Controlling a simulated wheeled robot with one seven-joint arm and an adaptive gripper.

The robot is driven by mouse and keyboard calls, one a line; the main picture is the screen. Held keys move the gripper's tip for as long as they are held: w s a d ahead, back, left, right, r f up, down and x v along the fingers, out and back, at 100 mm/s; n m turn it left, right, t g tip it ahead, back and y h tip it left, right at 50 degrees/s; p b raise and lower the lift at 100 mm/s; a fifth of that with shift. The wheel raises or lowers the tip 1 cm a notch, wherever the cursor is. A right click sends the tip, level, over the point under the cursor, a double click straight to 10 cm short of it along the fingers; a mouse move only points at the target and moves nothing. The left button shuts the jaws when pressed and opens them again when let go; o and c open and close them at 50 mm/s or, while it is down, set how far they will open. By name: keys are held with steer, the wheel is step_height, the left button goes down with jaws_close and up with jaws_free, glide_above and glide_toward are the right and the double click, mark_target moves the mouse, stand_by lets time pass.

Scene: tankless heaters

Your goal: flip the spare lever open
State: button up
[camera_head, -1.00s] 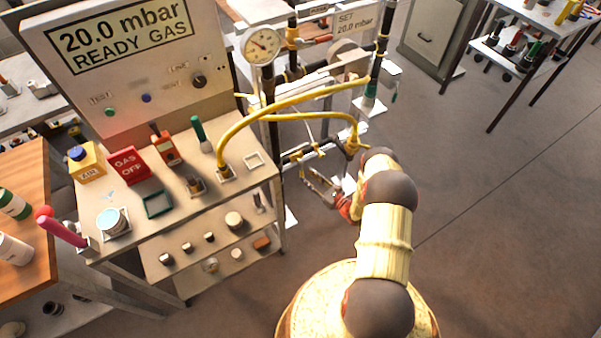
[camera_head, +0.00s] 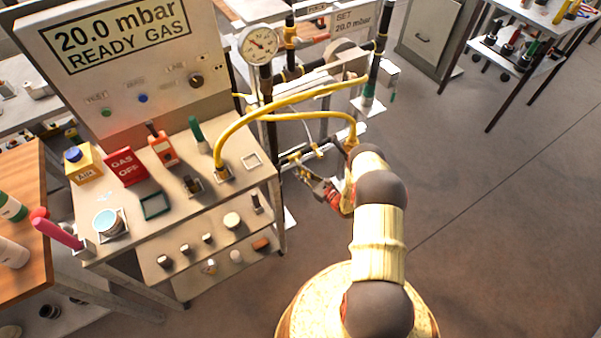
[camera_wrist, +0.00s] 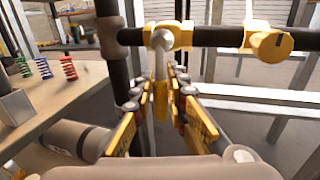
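In the wrist view a lever (camera_wrist: 161,72) with a grey stem and a yellow lower end hangs down from a yellow valve fitting (camera_wrist: 178,35) on a black horizontal pipe. I cannot tell from any label whether it is the spare lever. My gripper (camera_wrist: 162,82) is open, with one finger on each side of the lever. Whether either finger touches it is not clear. In the head view my gripper (camera_head: 316,183) is low beside the pipe rig, right of the bench, and the lever is too small to make out.
A second yellow fitting (camera_wrist: 268,40) sits on the pipe to the right. A black upright pipe (camera_wrist: 112,60) stands close at left. Yellow hoses (camera_head: 290,106) arch above my gripper. The bench (camera_head: 262,180) is at left; open floor (camera_head: 480,220) lies to the right.

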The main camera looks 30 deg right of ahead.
jaws_close()
